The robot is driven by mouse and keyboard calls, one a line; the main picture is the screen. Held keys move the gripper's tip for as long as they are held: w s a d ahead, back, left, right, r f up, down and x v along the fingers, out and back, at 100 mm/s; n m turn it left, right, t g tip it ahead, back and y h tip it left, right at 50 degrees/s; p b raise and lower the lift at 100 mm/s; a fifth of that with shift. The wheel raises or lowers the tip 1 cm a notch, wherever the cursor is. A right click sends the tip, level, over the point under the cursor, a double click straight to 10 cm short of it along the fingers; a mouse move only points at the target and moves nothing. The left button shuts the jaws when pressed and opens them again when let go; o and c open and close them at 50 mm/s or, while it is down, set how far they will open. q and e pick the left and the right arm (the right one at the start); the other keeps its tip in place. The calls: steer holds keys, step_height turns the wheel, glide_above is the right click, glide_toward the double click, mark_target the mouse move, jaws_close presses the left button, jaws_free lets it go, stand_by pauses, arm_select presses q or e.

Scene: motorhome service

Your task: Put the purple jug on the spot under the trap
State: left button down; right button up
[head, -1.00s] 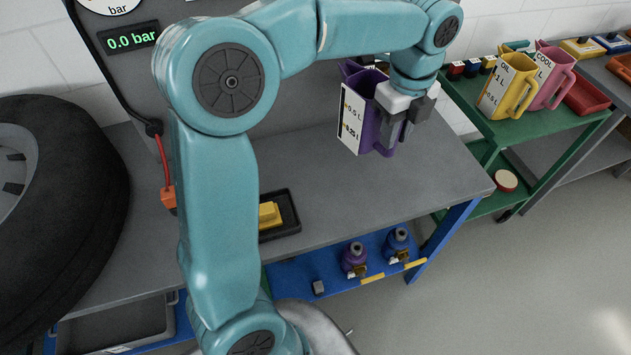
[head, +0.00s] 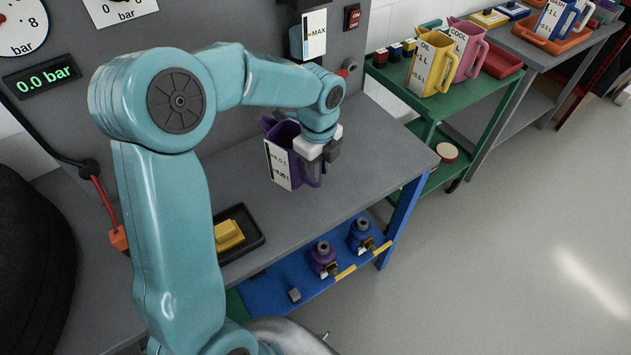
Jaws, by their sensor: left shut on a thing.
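The purple jug (head: 284,133) with a white scale label is at the grey bench top (head: 372,150), near its right part. My left gripper (head: 318,163) is shut on the jug at its handle side, and the jug is upright. I cannot tell whether its base touches the bench or hangs a little above it. I cannot make out the trap or a marked spot; my arm covers part of the bench. My right gripper is not in view.
A black tray with a yellow block (head: 229,235) lies on the bench. Purple (head: 323,260) and blue bottles (head: 361,236) stand on the blue lower shelf. A green cart (head: 392,80) holds yellow (head: 432,62) and pink jugs (head: 467,50). Open floor lies at right.

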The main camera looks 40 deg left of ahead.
mark_target(317, 185)
arm_select(q)
step_height(317, 185, down, 5)
steer(key=shift+s+f, duration=0.1)
steer(key=shift+f, duration=0.25)
steer(key=shift+r, duration=0.1)
steer(key=shift+s, duration=0.1)
steer(key=shift+f, duration=0.2)
steer(key=c, duration=1)
jaws_free()
